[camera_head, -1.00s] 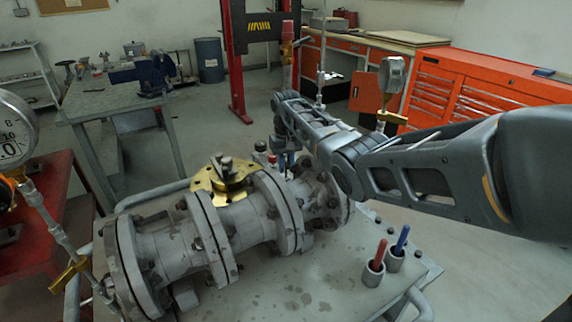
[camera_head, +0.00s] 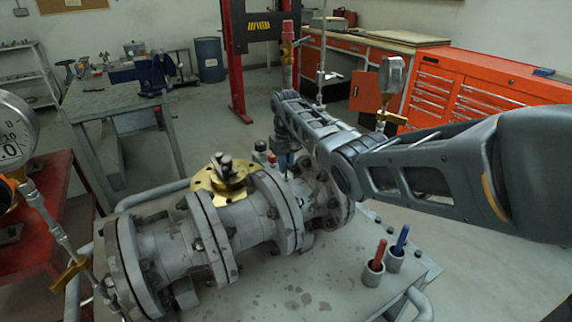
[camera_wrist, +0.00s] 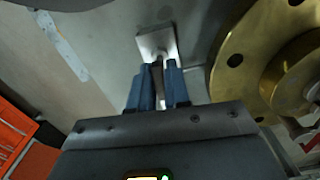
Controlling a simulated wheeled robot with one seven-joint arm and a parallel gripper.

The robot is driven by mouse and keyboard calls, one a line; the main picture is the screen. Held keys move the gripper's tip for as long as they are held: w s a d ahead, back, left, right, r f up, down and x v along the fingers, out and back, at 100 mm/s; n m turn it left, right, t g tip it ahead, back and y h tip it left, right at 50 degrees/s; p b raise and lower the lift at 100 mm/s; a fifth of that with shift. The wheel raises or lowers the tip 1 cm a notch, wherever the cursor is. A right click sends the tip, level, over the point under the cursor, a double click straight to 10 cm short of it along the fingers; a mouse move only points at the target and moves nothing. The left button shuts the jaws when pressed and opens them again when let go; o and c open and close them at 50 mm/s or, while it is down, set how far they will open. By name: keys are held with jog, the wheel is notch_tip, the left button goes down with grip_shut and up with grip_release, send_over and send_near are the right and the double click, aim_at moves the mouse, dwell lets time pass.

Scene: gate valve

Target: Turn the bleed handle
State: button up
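In the wrist view my gripper's blue fingers (camera_wrist: 159,88) stand close together on either side of a slim grey metal bar. The bar leads to a pale square metal end (camera_wrist: 157,43) just past the fingertips; I take this piece as the bleed handle. The fingers appear closed on it. In the head view my gripper (camera_head: 286,160) points down behind the right part of the grey flanged valve body (camera_head: 240,228). The handle itself is hidden there by my arm and the flanges.
A brass flange (camera_head: 207,196) with a dark stem sits left of my gripper; it also shows at right in the wrist view (camera_wrist: 235,62). A pressure gauge (camera_head: 392,76) stands behind my arm. Red and blue pens (camera_head: 380,252) stand in holders at the front right.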

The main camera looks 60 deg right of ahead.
jog(key=o, duration=0.4)
jog(key=shift+c, duration=0.2)
jog(key=shift+r+b, duration=0.3)
jog(key=shift+r, duration=3.6)
jog(key=shift+w, duration=0.15)
